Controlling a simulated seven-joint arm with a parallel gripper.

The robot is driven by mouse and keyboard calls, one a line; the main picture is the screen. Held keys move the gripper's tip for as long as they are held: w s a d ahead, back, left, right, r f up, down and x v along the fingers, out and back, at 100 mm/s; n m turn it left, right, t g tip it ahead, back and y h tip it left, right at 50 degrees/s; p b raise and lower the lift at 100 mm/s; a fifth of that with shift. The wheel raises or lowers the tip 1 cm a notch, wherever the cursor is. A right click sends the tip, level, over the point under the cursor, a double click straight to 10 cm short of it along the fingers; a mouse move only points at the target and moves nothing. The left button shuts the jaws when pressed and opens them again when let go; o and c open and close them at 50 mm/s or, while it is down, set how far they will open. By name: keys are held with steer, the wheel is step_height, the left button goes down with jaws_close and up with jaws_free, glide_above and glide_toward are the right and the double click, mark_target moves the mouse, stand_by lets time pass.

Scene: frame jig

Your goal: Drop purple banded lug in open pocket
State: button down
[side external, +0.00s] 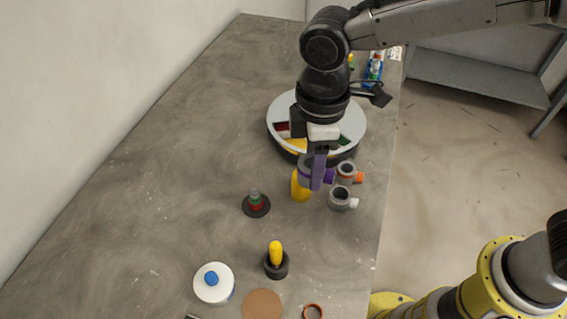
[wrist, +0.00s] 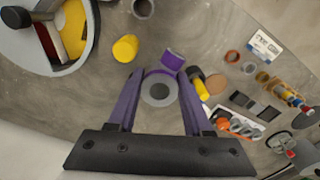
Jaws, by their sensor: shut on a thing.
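The purple banded lug, a grey ring with a purple stub (side external: 329,176), is held in my gripper (side external: 318,179) above the table, in front of the round tray. In the wrist view the lug (wrist: 160,102) sits between both purple fingers of my gripper (wrist: 159,75), its purple stub pointing away. The round tray (side external: 358,121) has a pale rim and coloured pockets; red, yellow and green show. The arm hides part of it. In the wrist view the tray (wrist: 89,42) is only partly in frame at the top left, and I cannot tell which pocket is open.
A yellow cylinder (side external: 301,188) stands close beside the held lug. Grey lugs with orange (side external: 346,171) and white (side external: 341,196) stubs stand to the right, near the table edge.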

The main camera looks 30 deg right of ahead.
mark_target(330, 172)
steer(key=shift+s+d+r, duration=0.75)
steer(key=shift+s+d, duration=0.15)
steer(key=shift+s, duration=0.15)
steer(key=shift+r, duration=0.9)
steer(key=shift+m, duration=0.6)
steer(key=w+d+f+m, duration=0.2)
steer(key=w+f+m, duration=0.1)
steer(key=w+m, duration=0.45)
steer(key=w+d+f+m, duration=0.2)
steer(key=w+m, duration=0.4)
steer(key=w, duration=0.2)
steer(key=shift+m, duration=0.55)
steer(key=shift+w+d+f, duration=0.55)
steer(key=shift+d+f, duration=0.2)
steer(key=shift+f, duration=0.7)
steer(key=shift+w+d+f, duration=0.6)
steer(key=shift+d+f, duration=0.1)
steer(key=shift+f, duration=0.8)
steer(key=shift+w+d+f, duration=0.55)
steer(key=shift+d+f, duration=0.2)
steer(key=shift+f, duration=0.7)
steer(key=shift+f, duration=0.25)
